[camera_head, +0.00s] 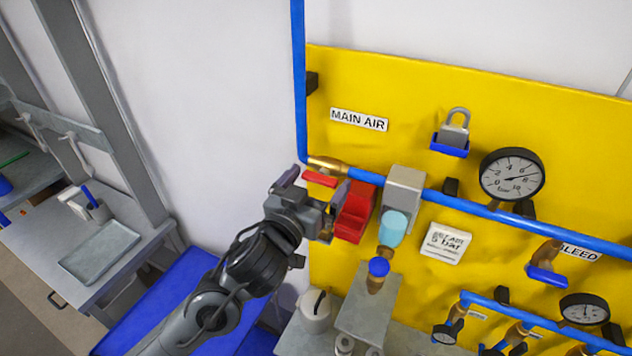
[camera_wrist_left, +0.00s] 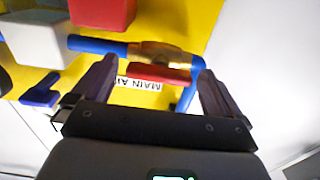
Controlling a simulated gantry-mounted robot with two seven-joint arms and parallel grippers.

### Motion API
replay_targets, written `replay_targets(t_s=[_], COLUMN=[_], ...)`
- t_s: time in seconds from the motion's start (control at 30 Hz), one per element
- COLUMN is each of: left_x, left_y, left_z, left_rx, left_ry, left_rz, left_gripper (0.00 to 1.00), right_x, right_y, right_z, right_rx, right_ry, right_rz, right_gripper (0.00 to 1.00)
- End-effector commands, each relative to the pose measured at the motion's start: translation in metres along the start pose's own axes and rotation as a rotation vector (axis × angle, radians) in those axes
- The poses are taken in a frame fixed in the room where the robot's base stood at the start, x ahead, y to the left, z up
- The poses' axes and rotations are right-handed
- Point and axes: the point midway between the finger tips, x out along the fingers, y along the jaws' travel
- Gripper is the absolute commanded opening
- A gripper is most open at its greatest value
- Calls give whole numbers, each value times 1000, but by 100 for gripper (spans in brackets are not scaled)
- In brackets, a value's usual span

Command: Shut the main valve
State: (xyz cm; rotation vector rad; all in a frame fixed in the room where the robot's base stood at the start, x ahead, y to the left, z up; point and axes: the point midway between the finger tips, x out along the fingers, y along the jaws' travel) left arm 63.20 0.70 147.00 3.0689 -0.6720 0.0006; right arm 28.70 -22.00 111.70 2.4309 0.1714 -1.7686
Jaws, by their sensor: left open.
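The main valve is a brass body (camera_head: 328,164) on the blue pipe, under the MAIN AIR label (camera_head: 359,120). Its red lever (camera_head: 319,179) lies roughly along the pipe. In the left wrist view the red lever (camera_wrist_left: 158,73) appears between my fingers, in front of the brass body (camera_wrist_left: 160,54). My left gripper (camera_head: 313,185) is open and empty, with one finger to each side of the lever. I cannot tell whether the fingers touch it. The gripper partly hides the area below the valve. My right gripper is not in view.
A red block (camera_head: 354,212) and a grey unit (camera_head: 403,192) sit close right of my left gripper. A padlock (camera_head: 454,130) and pressure gauge (camera_head: 512,174) are mounted on the yellow panel (camera_head: 400,90). A grey bench with a tray (camera_head: 99,251) stands at left.

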Motion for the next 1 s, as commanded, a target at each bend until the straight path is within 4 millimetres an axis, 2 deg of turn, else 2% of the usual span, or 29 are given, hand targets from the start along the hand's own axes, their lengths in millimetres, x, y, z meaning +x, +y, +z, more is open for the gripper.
replay_targets(t_s=[0.2,0.5,0.57,0.77,1.0], left_x=[0,0,0,0,0], left_y=[0,0,0,0,0], left_z=[0,0,0,1,2], left_rx=[0,0,0,13,104], left_ry=[0,0,-1,-1,-1], left_rz=[0,0,0,-1,-1], left_gripper=[98,52,46,46,46], right_x=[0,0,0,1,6], right_y=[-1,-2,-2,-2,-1], right_z=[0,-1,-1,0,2], right_rx=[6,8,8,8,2], right_ry=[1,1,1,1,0], right_rz=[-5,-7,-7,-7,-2], right_gripper=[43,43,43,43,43])
